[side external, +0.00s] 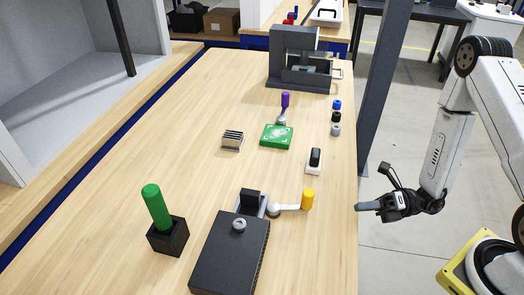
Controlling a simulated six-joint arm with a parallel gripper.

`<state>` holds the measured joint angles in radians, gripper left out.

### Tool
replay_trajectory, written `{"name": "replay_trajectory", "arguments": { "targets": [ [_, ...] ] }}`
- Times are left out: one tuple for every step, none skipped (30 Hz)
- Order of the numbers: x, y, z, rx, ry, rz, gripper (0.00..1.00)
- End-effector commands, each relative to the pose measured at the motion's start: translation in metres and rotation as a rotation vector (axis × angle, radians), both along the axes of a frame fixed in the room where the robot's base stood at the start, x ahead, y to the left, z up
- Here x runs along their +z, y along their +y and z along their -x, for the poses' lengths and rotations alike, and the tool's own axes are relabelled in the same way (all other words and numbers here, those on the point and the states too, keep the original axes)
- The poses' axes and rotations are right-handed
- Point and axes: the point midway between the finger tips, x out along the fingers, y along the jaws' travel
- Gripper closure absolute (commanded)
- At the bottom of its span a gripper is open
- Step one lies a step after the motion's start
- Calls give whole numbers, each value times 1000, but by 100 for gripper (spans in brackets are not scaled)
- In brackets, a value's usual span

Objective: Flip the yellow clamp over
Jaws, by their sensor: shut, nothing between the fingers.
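The yellow clamp (307,200) has an upright yellow grip on the right end of a light metal arm. The arm runs left to a round pale joint beside a grey fixture with a black block (251,201). My gripper (363,207) is shut and empty. It is to the right of the yellow clamp, at about the table's right edge, pointing left. A clear gap separates it from the yellow grip in the picture.
A black box (230,258) lies in front of the fixture. A green-handled tool stands in a dark holder (168,238) at left. A green board (276,137), a purple-handled clamp (285,101) and a grey press (298,62) are farther back. A dark post (380,85) rises by the right edge.

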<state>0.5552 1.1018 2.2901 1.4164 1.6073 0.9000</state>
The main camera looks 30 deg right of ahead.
Motion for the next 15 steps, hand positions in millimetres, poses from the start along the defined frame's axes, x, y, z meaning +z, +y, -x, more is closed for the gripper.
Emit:
{"name": "replay_trajectory", "arguments": {
  "targets": [
    [0,2,8,-20,85,-23,100],
    [1,2,12,-30,131,-36,100],
    [1,4,17,-40,190,-54,100],
    [1,5,21,-47,229,-65,100],
    [1,6,24,-55,264,-76,100],
    [2,7,27,-63,306,-90,100],
    [2,8,29,-68,332,-99,100],
    [2,8,31,-72,354,-105,100],
    [2,9,33,-77,379,-113,100],
    [2,10,35,-78,392,-118,100],
    [2,10,35,-80,401,-121,100],
    [2,10,36,-82,410,-124,100],
    [2,10,36,-82,414,-125,100],
    [2,10,36,-83,416,-126,100],
    [2,10,36,-83,416,-126,100]
  ]
}}
